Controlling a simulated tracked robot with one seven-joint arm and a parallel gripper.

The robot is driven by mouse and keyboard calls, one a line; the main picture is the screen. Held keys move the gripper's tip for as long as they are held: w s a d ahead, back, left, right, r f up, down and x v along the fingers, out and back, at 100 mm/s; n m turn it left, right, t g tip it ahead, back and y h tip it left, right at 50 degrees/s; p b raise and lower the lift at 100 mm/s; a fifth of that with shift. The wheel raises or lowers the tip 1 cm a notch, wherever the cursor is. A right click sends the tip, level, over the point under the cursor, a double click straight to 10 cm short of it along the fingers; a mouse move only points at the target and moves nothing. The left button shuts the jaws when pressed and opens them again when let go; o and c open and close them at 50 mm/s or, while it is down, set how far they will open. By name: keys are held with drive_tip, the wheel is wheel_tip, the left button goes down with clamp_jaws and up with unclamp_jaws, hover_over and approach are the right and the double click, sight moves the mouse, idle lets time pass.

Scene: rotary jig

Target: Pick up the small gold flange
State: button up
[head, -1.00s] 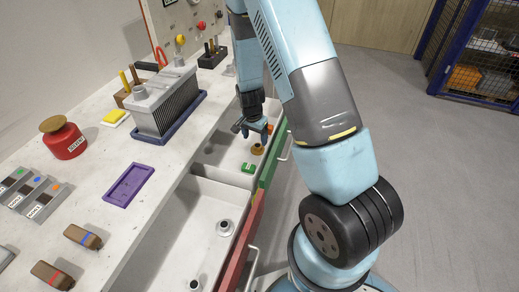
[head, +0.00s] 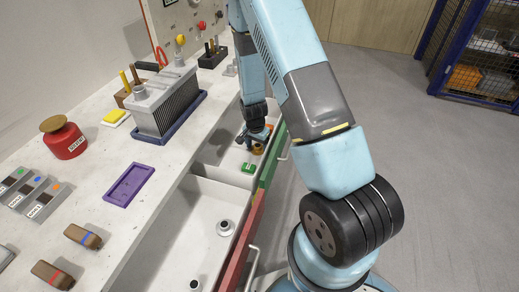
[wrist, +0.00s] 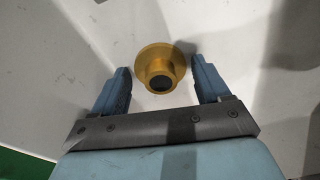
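The small gold flange (wrist: 160,67) lies in the open drawer (head: 205,210), its round hub and dark bore facing the wrist camera. My gripper (wrist: 161,82) is open, with one blue finger on each side of the flange. A gap shows between each finger and the flange. In the head view the gold flange (head: 258,148) is partly hidden by my gripper (head: 254,140), which is down in the far section of the drawer.
A green block (head: 248,168) lies near the flange. The drawer's green and red fronts (head: 255,215) have raised edges. A grey finned block (head: 168,105) and purple tray (head: 129,185) stand on the bench. A drawer divider lies nearer the camera.

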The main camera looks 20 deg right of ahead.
drive_tip(key=c, duration=1)
drive_tip(key=shift+o, duration=0.2)
drive_tip(key=shift+r, duration=0.15)
